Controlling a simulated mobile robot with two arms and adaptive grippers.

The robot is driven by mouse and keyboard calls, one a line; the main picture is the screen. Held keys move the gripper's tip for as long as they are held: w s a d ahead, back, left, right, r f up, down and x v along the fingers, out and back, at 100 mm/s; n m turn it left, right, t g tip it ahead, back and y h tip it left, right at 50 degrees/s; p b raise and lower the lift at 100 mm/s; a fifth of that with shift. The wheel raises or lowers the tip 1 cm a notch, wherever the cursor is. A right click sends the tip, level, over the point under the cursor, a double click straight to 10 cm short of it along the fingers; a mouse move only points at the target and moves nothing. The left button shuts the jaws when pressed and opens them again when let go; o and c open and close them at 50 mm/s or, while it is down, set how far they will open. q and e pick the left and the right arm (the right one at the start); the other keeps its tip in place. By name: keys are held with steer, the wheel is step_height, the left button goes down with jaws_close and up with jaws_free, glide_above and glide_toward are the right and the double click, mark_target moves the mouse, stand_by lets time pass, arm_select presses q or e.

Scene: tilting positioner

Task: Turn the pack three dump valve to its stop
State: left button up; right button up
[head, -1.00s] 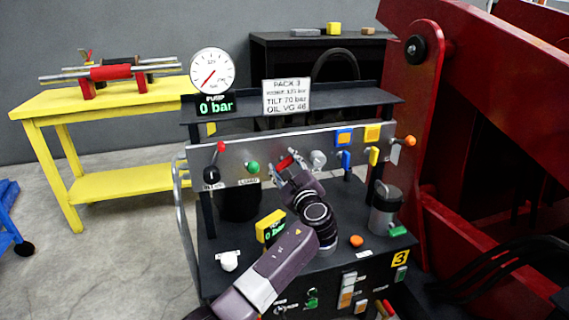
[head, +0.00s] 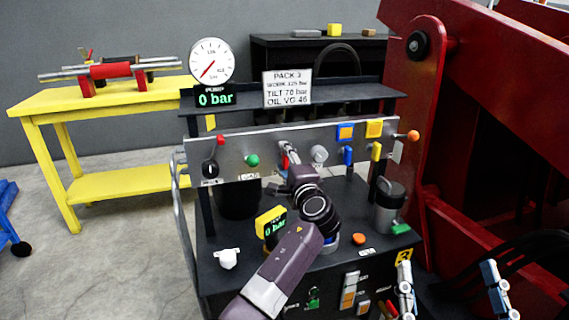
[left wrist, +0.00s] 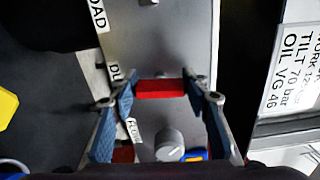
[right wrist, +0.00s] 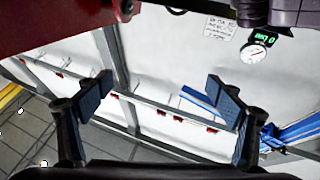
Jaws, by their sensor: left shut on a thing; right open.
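The dump valve has a red handle on the metal panel (head: 222,158), partly hidden by my gripper in the head view. In the left wrist view the red handle (left wrist: 160,88) lies across between the fingertips, beside a label starting "DU". My left gripper (head: 289,158) is shut on this handle, with one finger at each end of it in the left wrist view (left wrist: 161,92). My right gripper (head: 450,278) is open and empty at the lower right, away from the panel; its spread fingers show in the right wrist view (right wrist: 160,90).
The panel also carries a red-knobbed lever (head: 219,141), a green knob (head: 253,160) and a grey knob (head: 319,154). The pump display (head: 214,96) reads 0 bar below a gauge (head: 212,60). A red machine frame (head: 470,110) stands close at right.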

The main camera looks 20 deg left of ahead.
arm_select(q)
steer(key=shift+f+n, duration=0.15)
steer(key=shift+n, duration=0.45)
arm_select(e)
steer(key=shift+s+r+t, duration=0.45)
steer(key=shift+r, duration=0.3)
steer(key=shift+s+r+t, duration=0.45)
steer(key=shift+r, duration=0.3)
arm_select(q)
steer(key=o, duration=1.2)
steer(key=v, duration=1.2)
